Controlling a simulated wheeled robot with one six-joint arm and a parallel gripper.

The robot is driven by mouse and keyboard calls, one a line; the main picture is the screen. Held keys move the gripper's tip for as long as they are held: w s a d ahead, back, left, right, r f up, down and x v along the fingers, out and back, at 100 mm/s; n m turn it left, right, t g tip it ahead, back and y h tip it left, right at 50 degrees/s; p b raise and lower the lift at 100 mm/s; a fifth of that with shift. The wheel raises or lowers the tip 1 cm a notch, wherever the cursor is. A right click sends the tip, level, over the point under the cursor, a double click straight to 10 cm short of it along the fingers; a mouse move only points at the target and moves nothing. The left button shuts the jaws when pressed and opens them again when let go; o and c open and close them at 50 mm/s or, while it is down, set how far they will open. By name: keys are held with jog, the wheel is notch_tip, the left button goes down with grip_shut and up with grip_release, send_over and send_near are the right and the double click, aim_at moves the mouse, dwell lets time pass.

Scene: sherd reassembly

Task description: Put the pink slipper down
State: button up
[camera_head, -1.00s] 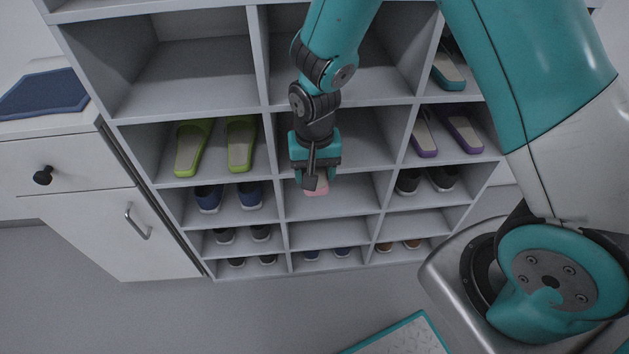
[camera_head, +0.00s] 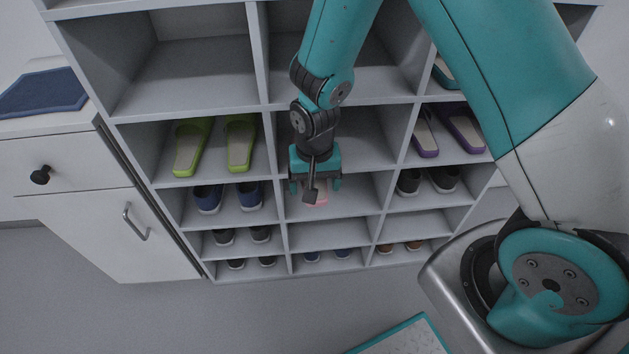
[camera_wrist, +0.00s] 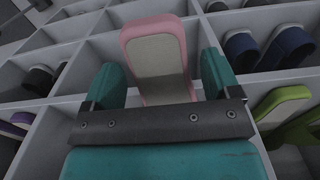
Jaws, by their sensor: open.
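The pink slipper (camera_head: 321,198) is in the middle compartment of the rack's third row, partly hidden behind my gripper in the head view. In the wrist view the pink slipper (camera_wrist: 160,58) shows its grey insole and pink rim and lies between my two teal fingers. My gripper (camera_head: 316,186) is at the front of that compartment with its fingers spread. The wrist view shows my gripper (camera_wrist: 162,75) with a gap on each side of the slipper. I cannot tell exactly how the slipper's underside meets the shelf.
The grey rack (camera_head: 263,85) has dividers close on both sides. Blue shoes (camera_head: 228,197) stand to the left and dark shoes (camera_head: 427,181) to the right. Green slippers (camera_head: 220,145) and purple slippers (camera_head: 447,130) are one row up. The compartment below (camera_head: 328,234) looks empty.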

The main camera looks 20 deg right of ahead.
notch_tip(320, 180, up, 12)
jog(key=p, duration=0.3)
jog(key=s+a+r+n+y, duration=0.2)
jog(key=s+r+n, duration=0.3)
jog(key=s+r, duration=0.3)
jog(key=s+a+r+n+y, duration=0.2)
jog(key=s+r+n, duration=0.3)
jog(key=s+r, duration=0.4)
jog(key=shift+s+a+n, duration=0.3)
jog(key=shift+s+n, duration=0.1)
jog(key=shift+s, duration=0.4)
jog(key=shift+r, duration=0.15)
notch_tip(320, 180, up, 17)
jog(key=p, duration=1.6)
jog(key=shift+p, duration=0.4)
grip_shut()
